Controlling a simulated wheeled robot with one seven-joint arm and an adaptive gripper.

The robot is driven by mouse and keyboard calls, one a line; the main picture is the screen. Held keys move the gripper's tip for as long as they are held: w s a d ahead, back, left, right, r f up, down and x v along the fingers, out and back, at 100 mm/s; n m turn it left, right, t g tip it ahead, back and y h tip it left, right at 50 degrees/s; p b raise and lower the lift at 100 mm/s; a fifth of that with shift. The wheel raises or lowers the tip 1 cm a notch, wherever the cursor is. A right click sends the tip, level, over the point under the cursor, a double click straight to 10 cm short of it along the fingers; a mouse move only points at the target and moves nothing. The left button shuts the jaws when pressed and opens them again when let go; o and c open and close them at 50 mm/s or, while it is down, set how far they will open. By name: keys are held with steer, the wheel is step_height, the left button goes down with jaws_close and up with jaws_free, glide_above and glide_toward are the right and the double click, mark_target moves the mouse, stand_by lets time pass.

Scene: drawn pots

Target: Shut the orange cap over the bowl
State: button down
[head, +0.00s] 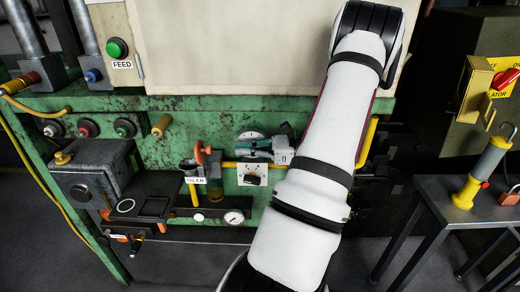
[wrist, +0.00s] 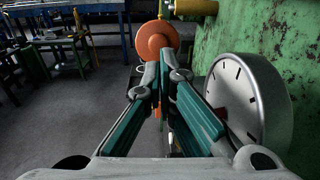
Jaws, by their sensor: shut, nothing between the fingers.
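The orange cap (head: 203,152) stands tilted up beside the small dark bowl (head: 188,164) of the oiler on the green machine. The bowl's mouth looks uncovered. In the wrist view the cap (wrist: 157,40) is a round orange disc straight ahead, just beyond my fingertips. My gripper (head: 238,147) is to the right of the cap, pointing left at it, with its teal fingers shut and empty. In the wrist view the fingers (wrist: 160,72) meet in front of the cap's lower edge; I cannot tell whether they touch it. The bowl is hidden there.
A round dial (wrist: 245,100) stands close on the right of my fingers. A yellow knob (wrist: 195,7) juts from the green panel above. A switch plate (head: 253,174) and a gauge (head: 234,217) lie below my gripper.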

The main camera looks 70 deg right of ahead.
mark_target(211, 150)
steer(key=x, duration=0.6)
steer(key=shift+w, duration=0.25)
steer(key=shift+a, duration=0.1)
steer(key=shift+w+r+g+p, duration=0.15)
steer(key=shift+r+g+p, duration=0.05)
steer(key=shift+g+p, duration=0.25)
